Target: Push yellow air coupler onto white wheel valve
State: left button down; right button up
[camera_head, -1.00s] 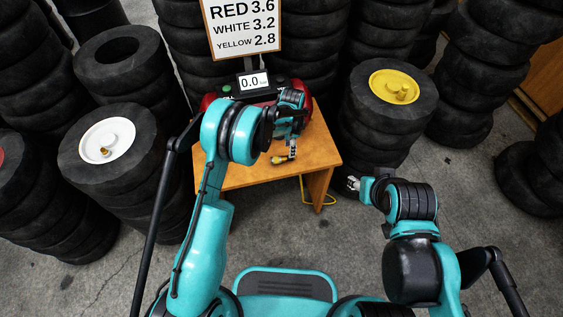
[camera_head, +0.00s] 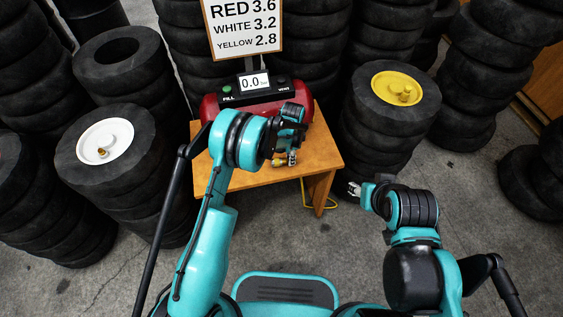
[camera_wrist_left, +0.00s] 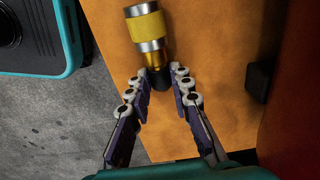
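The yellow air coupler (camera_head: 279,162) lies on the wooden table near its front edge. In the left wrist view the coupler (camera_wrist_left: 146,27) has a yellow band between silver metal parts and a dark narrow end. My left gripper (camera_wrist_left: 159,78) is open, with its fingertips on either side of that dark end; contact is not clear. In the head view the left gripper (camera_head: 291,156) is low over the table and partly hides the coupler. The white wheel (camera_head: 105,141) lies on a tire stack at the left, with its brass valve (camera_head: 102,152) sticking up. My right gripper (camera_head: 354,188) is right of the table, its fingers too small to judge.
A red compressor (camera_head: 209,108) with a 0.0 display (camera_head: 254,82) stands at the table's back. A sign (camera_head: 243,28) is behind it. A yellow wheel (camera_head: 397,87) tops a stack at the right. Tire stacks surround the table (camera_head: 240,178). Bare floor shows in front.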

pick_arm(q)
jog(key=shift+r, duration=0.1)
jog(key=shift+r+p, duration=1.4)
jog(key=shift+r, duration=1.5)
